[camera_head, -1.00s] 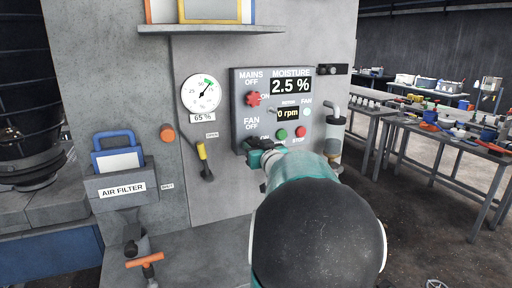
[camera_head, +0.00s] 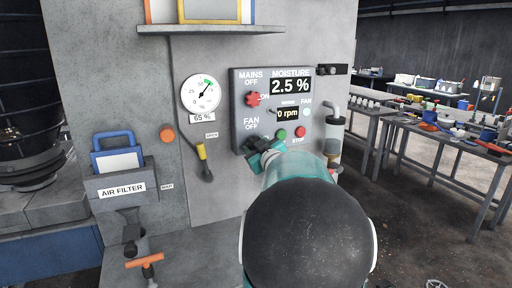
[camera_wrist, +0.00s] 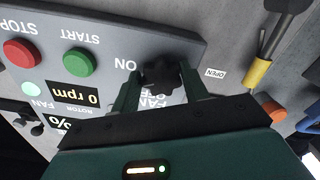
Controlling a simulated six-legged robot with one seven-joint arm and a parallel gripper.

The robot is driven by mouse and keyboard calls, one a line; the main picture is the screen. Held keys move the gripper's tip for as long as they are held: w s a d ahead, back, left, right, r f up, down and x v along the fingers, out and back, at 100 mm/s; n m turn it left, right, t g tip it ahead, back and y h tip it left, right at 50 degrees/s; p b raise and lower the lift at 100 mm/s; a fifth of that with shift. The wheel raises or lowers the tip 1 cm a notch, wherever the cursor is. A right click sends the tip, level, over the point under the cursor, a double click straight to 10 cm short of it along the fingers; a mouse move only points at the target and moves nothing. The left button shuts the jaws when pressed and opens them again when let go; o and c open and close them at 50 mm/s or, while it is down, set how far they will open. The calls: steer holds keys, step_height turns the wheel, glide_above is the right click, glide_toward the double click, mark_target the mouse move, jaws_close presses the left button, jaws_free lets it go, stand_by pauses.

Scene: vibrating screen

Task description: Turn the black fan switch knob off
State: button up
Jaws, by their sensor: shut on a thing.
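The black fan switch knob (camera_wrist: 160,78) sits on the grey control panel (camera_wrist: 110,32), beside the FAN OFF and ON labels. My gripper (camera_wrist: 160,85) is around the knob, with a green finger on each side, shut on it. In the head view my gripper (camera_head: 262,150) is at the lower left of the panel (camera_head: 236,100), just below the FAN OFF label, and hides the knob. The knob's pointing direction is not clear. The rotor display (camera_head: 288,113) reads 0 rpm.
A red mains knob (camera_head: 252,99) is above my gripper. Green start (camera_head: 281,134) and red stop (camera_head: 301,131) buttons are close on its right. A yellow-handled lever (camera_head: 202,152) hangs to the left, and a pipe with a clear cylinder (camera_head: 333,130) is to the right.

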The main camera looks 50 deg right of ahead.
steer(key=n, duration=1.3)
stand_by(0.6)
steer(key=o, duration=1)
steer(key=shift+c, duration=0.2)
steer(key=shift+r, duration=0.1)
steer(key=v, duration=1.4)
steer(key=shift+w, duration=0.15)
